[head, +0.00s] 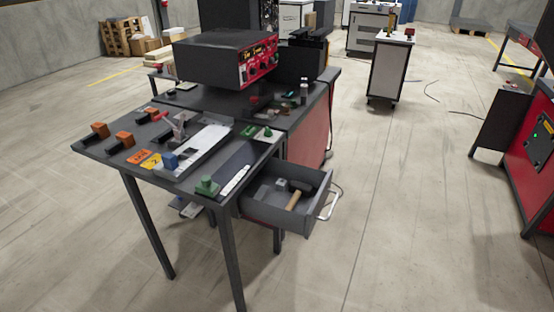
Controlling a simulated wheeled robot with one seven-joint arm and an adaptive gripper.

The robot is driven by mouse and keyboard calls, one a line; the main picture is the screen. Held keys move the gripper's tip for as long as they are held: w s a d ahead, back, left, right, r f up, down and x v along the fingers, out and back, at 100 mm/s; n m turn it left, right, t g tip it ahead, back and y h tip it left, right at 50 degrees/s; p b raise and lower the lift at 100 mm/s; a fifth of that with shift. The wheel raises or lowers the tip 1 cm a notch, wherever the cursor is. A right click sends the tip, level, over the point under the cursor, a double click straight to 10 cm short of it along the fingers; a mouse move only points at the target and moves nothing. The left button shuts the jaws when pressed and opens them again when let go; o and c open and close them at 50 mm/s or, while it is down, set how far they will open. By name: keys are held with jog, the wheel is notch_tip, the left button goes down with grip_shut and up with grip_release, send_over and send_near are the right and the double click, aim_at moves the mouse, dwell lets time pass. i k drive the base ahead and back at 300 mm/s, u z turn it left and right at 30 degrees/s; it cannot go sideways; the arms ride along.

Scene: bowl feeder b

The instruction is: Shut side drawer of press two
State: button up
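The side drawer (258,211) is pulled out on the right side of the workbench, below the tabletop. It is a grey box with a light metal bar handle (331,206) on its right-hand front. A hammer (298,195) with a wooden handle and a small light block lie inside it. A yellow label (151,162) that seems to read 2 lies on the dark table (100,150) beside an orange label. The red cabinet (309,135) stands behind the open drawer. My gripper is not in view.
A red-fronted control box (257,65) sits on the back of the bench. A white cart (389,70) stands behind to the right. A red machine (530,150) stands at the right edge. The floor right of the drawer is clear.

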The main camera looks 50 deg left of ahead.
aim_at(302, 220)
jog(key=u, duration=0.65)
jog(key=i, duration=0.65)
jog(key=u, duration=0.55)
jog(key=k, duration=1.25)
jog(key=z, duration=0.65)
jog(key=i, duration=1.25)
jog(key=u, duration=0.75)
